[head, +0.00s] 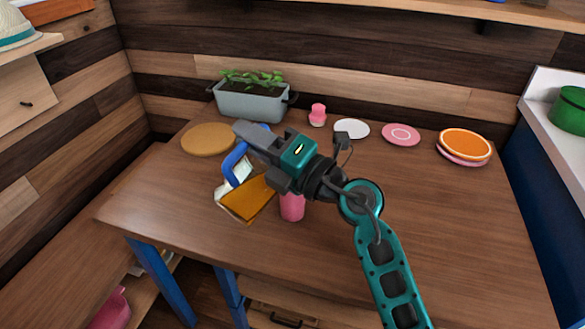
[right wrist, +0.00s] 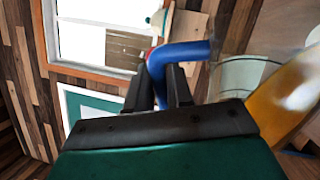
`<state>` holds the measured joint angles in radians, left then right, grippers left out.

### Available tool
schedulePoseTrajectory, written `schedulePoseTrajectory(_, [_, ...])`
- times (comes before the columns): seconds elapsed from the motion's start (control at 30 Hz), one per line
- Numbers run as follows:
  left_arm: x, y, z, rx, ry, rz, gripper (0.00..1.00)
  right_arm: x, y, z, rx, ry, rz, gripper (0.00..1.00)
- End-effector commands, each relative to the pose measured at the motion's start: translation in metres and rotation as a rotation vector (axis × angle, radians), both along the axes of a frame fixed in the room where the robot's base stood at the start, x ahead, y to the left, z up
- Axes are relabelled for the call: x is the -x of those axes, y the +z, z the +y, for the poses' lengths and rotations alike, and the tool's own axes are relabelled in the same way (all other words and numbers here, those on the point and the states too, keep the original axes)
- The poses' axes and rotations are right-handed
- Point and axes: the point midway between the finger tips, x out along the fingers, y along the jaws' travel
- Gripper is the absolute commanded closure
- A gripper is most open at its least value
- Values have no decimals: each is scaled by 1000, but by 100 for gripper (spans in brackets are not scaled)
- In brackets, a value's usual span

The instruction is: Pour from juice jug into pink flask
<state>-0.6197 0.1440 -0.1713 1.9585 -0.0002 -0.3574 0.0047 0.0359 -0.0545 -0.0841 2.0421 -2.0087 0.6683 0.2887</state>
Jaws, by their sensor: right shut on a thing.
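The juice jug (head: 248,202) has a blue handle and amber juice inside, and is strongly tilted above the table. My right gripper (head: 256,158) is shut on its blue handle; the handle shows between the fingers in the right wrist view (right wrist: 178,55). The amber juice (right wrist: 282,100) shows at the right of that view. The pink flask (head: 292,208) stands upright on the table, just right of the jug in the head view. Its top is hidden behind my right gripper. I cannot tell whether juice is flowing. My left gripper is not in view.
On the wooden table (head: 420,225), a grey planter (head: 252,104), a round tan board (head: 208,140), a small pink bottle (head: 317,115), a white plate (head: 351,129), a pink plate (head: 401,134) and an orange dish (head: 465,144) stand toward the back. The table's right side is clear.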

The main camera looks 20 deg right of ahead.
Motion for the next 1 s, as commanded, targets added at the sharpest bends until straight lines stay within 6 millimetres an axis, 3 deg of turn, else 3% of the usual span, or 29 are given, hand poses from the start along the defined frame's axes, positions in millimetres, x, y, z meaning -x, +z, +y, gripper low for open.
schedulePoseTrajectory(1.0, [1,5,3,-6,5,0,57,-4,4,-5,-29,-1,17,100])
